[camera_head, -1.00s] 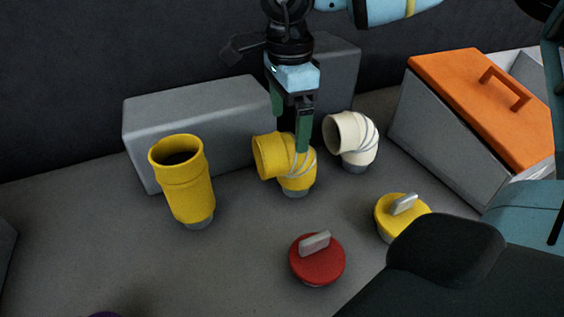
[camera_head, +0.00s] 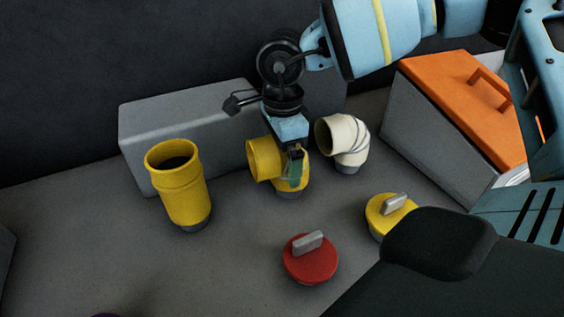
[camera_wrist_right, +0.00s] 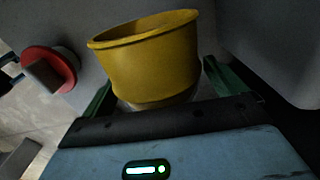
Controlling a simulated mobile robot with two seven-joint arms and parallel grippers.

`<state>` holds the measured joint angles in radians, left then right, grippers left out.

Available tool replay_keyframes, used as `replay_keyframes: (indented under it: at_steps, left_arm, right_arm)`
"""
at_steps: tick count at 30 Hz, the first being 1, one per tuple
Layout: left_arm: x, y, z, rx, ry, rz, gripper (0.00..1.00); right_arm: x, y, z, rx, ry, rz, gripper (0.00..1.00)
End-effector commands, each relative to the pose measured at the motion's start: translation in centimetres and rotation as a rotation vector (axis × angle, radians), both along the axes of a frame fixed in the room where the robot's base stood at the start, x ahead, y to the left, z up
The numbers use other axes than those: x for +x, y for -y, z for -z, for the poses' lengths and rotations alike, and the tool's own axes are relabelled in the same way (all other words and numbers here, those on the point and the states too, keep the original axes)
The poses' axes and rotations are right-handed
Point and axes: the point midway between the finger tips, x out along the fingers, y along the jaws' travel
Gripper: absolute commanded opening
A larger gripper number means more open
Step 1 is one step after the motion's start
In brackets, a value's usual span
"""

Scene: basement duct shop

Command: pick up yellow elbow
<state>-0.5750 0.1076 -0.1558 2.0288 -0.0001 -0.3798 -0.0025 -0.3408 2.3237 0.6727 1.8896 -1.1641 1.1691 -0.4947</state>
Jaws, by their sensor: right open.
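The yellow elbow (camera_head: 262,158) stands on the grey surface in the middle of the head view, its open mouth facing left. My right gripper (camera_head: 292,172) is open and has come down over it from above; one green finger shows in front of the elbow. In the right wrist view the elbow (camera_wrist_right: 152,62) fills the space between the two green fingers of the gripper (camera_wrist_right: 165,88), one on each side. I cannot tell whether the fingers touch it. My left gripper is not in view.
A white elbow (camera_head: 343,140) stands close to the right. A straight yellow pipe (camera_head: 183,187) stands left. A red cap (camera_head: 311,265) and a yellow cap (camera_head: 380,217) lie in front. A grey block (camera_head: 150,135) is behind; an orange-lidded box (camera_head: 425,140) stands right.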

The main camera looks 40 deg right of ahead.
Motion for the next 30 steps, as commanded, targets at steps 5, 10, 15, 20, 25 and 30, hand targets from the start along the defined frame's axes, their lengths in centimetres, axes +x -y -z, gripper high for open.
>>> replay_keyframes:
  at_steps: [5,10,15,20,25,30]
  left_arm:
    - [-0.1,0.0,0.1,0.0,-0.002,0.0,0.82]
    - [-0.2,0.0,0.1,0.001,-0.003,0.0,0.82]
    - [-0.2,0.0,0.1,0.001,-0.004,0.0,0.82]
    - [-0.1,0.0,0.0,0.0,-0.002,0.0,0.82]
    - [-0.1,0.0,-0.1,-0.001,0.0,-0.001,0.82]
    - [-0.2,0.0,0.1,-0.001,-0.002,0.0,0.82]
  right_arm:
    - [0.0,0.0,0.0,0.0,0.0,0.0,0.94]
    - [0.0,0.0,0.0,0.0,-0.001,0.0,0.71]
    - [0.0,0.0,0.0,0.0,0.0,0.0,0.49]
    - [0.0,0.0,-0.1,0.001,0.0,0.0,0.43]
    - [0.0,0.0,-0.4,0.001,0.001,0.0,0.43]
    - [0.1,0.0,-2.6,0.001,0.004,-0.001,0.43]
